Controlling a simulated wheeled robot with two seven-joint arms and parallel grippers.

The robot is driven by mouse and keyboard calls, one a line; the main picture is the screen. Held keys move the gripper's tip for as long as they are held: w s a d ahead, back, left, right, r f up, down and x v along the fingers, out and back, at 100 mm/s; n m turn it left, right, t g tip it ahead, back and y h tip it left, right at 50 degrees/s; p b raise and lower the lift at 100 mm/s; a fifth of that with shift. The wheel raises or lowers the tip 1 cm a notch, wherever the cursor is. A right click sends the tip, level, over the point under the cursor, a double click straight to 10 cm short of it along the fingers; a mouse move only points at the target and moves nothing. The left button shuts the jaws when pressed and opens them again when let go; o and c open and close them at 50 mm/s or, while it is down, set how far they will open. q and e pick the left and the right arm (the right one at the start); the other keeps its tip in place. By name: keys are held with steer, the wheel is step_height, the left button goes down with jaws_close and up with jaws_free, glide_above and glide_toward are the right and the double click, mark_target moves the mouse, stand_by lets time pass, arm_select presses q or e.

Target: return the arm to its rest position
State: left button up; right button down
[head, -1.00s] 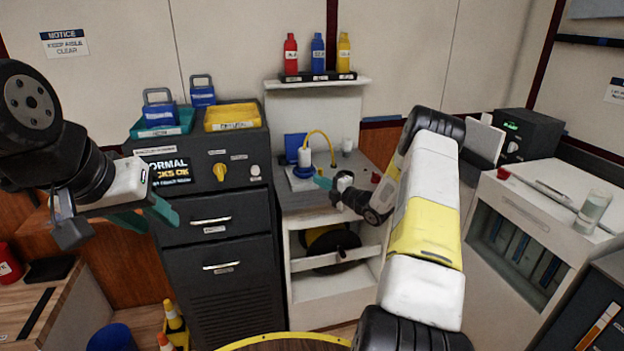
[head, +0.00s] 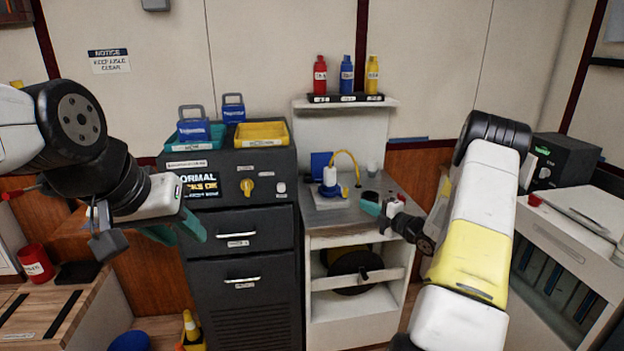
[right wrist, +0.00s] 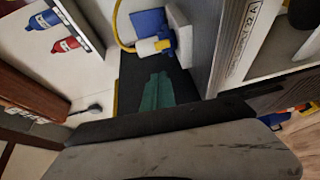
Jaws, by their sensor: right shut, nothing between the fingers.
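My right arm reaches in from the lower right of the head view, with its white and yellow link upright. My right gripper (head: 371,208) is above the small grey bench, to the right of the white and blue device with a yellow hose (head: 330,180). Its teal fingers also show in the right wrist view (right wrist: 157,92), lying together with nothing between them. My left gripper (head: 176,231) is in front of the dark cabinet at the left, its teal fingers apart and empty.
The dark cabinet (head: 243,285) carries a yellow tray (head: 262,134) and a teal tray with a blue padlock-shaped case (head: 193,130). Bottles stand on a wall shelf (head: 345,102). A white counter (head: 565,240) is right of my right arm. A red can (head: 36,262) stands at the left.

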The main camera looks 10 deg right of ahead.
step_height(320, 180, up, 14)
steer(key=m+g+h, duration=0.1)
steer(key=m+h, duration=0.5)
steer(key=m, duration=0.1)
steer(key=s+a+r+m+g+h, duration=0.2)
steer(key=s+a+r+m, duration=0.1)
steer(key=s+r+m, duration=0.4)
steer(key=s+a+m+g+y, duration=0.1)
steer(key=s+a+m+g, duration=0.2)
steer(key=s, duration=1.3)
steer(key=s+a+m+g+y, duration=0.1)
steer(key=s+a+m+g, duration=0.2)
steer(key=s+a, duration=0.6)
steer(key=s+m, duration=0.2)
steer(key=s, duration=0.5)
steer(key=shift+a+r+m, duration=0.25)
steer(key=shift+r+m, duration=0.05)
